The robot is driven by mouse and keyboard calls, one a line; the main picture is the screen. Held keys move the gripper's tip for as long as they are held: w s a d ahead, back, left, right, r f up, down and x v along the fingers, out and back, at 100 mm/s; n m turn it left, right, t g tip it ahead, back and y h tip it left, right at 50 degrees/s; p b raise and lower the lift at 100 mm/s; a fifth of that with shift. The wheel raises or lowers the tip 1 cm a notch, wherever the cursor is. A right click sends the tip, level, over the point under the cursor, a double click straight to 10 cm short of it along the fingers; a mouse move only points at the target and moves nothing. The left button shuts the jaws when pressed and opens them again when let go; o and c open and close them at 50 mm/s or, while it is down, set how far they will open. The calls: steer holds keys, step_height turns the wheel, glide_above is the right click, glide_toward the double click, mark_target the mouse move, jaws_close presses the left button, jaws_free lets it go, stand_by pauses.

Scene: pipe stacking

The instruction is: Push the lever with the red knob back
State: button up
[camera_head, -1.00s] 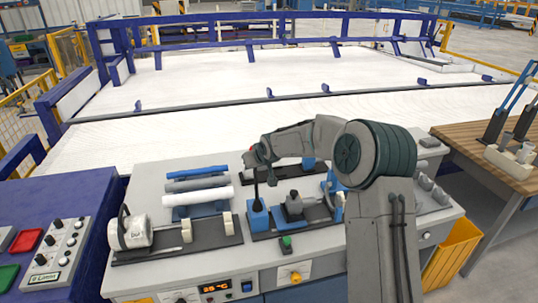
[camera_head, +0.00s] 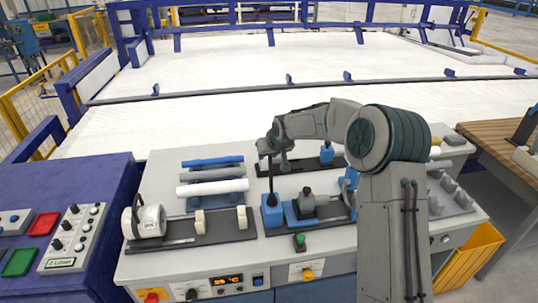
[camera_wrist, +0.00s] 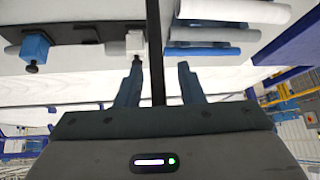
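The lever is a black, nearly upright shaft (camera_head: 271,182) rising from a blue base (camera_head: 272,213) on the grey bench. Its top is hidden at my gripper, and I cannot make out the red knob now. My gripper (camera_head: 270,148) is at the upper end of the lever. In the wrist view the fingers of my gripper (camera_wrist: 160,64) are apart, with the dark lever shaft (camera_wrist: 155,35) running between them. A gap shows on each side of the shaft.
Left are a white cylindrical machine (camera_head: 145,221) and a rack of blue, grey and white pipes (camera_head: 213,188). A control box (camera_head: 73,238) stands further left. White flooring (camera_head: 300,115) lies behind the bench.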

steer(key=shift+d, duration=0.15)
steer(key=shift+s+d+r, duration=0.1)
steer(key=shift+s+r, duration=0.05)
steer(key=shift+r, duration=0.05)
steer(key=b+v, duration=0.3)
steer(key=v, duration=1)
steer(key=shift+b, duration=0.3)
steer(key=shift+s+r, duration=0.1)
steer(key=s+d+f+m+h, duration=0.1)
steer(key=s+d, duration=0.4)
steer(key=s, duration=0.7)
steer(key=s+d+f+m+g+h, duration=0.1)
steer(key=s+d, duration=0.4)
steer(key=s, duration=0.7)
steer(key=s+d+f+m+g+h, duration=0.1)
steer(key=s+d, duration=0.5)
steer(key=s, duration=0.6)
steer(key=shift+f+m, duration=0.2)
steer(key=shift+m, duration=0.7)
steer(key=shift+o, duration=0.3)
steer(key=shift+s, duration=0.1)
